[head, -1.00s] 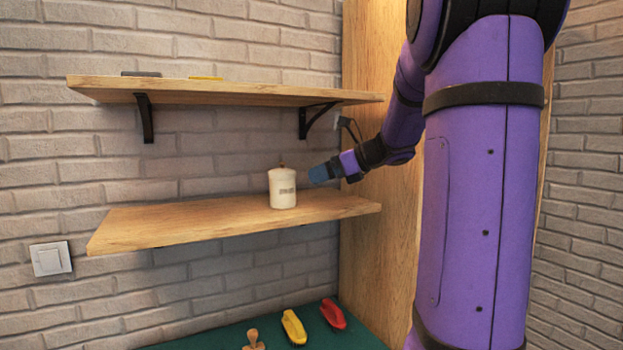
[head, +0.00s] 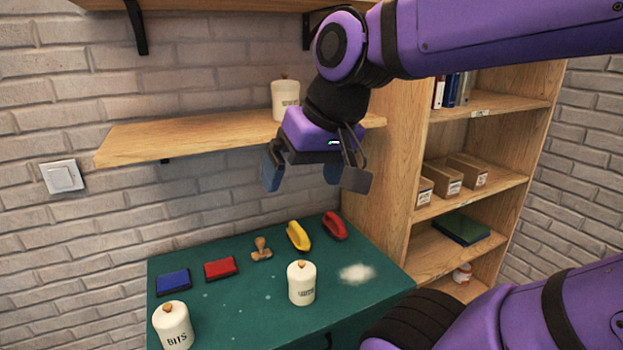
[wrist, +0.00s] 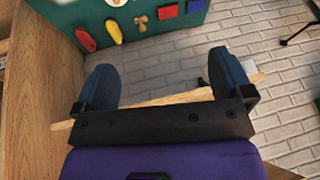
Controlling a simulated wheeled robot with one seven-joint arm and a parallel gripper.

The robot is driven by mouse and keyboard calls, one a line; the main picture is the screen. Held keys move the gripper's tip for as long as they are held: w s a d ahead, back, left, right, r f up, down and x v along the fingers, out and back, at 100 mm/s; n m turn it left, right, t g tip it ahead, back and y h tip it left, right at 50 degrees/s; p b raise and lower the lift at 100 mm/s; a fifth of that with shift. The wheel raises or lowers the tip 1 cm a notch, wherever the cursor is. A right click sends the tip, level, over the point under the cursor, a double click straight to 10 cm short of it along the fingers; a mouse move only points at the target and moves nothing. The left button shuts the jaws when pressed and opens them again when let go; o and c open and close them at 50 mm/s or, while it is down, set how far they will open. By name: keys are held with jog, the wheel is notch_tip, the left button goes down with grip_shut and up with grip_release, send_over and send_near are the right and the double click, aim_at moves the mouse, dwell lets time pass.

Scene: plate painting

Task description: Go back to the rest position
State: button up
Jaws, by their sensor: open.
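My gripper (head: 305,180) is open and empty. In the head view it hangs in front of the lower wall shelf (head: 165,138), pointing down above the green table (head: 230,305). The wrist view shows its two blue fingers (wrist: 165,88) spread apart with nothing between them. A white canister (head: 286,98) stands on the shelf just behind my wrist, its lower right partly hidden. In the wrist view the shelf (wrist: 190,97) crosses behind the fingers.
The table holds a white canister (head: 301,284), a BITS canister (head: 173,326), a blue pad (head: 173,282), a red pad (head: 221,268), a stamp (head: 262,250), and yellow (head: 298,236) and red (head: 334,226) handled tools. A wooden bookcase (head: 395,185) stands to the right.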

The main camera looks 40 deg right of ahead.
jog(key=shift+s+f+n+h, duration=0.2)
jog(key=shift+s+n, duration=0.2)
jog(key=shift+n, duration=0.2)
jog(key=shift+s+f+n+h, duration=0.2)
jog(key=shift+s+n, duration=0.15)
jog(key=shift+n, duration=0.25)
